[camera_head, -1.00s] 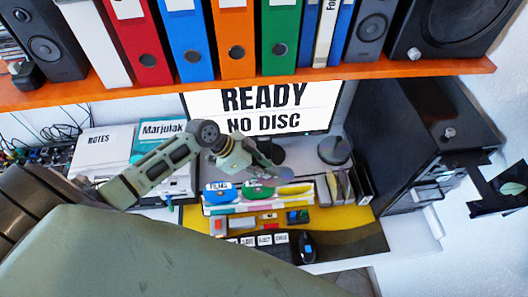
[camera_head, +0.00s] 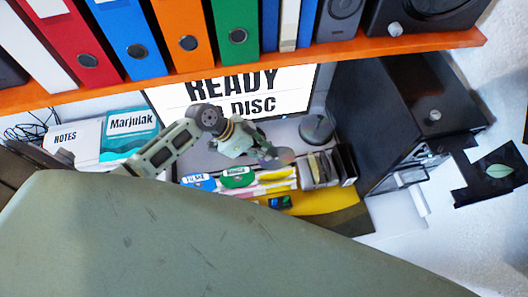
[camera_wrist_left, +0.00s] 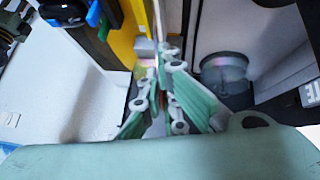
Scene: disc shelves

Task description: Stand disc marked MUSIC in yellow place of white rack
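My left gripper (camera_head: 267,153) is above the back of the white rack (camera_head: 240,190), in front of the monitor. Its fingers are close together around a thin disc (camera_head: 286,157), seen nearly edge-on. In the left wrist view the fingers (camera_wrist_left: 160,65) also sit close together, with a thin shiny edge between them. The disc's label cannot be read. The rack holds a blue disc (camera_head: 198,181) and a green disc (camera_head: 237,177). Its yellow place (camera_head: 277,175) is at the right, just below the held disc, and looks empty. My right gripper is not in view.
The monitor (camera_head: 215,95) reads READY and DISC. Dark upright holders (camera_head: 325,168) stand right of the rack, with a black computer case (camera_head: 385,120) beyond. A round stand (camera_head: 317,128) is behind them. The orange shelf (camera_head: 290,66) with binders hangs above.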

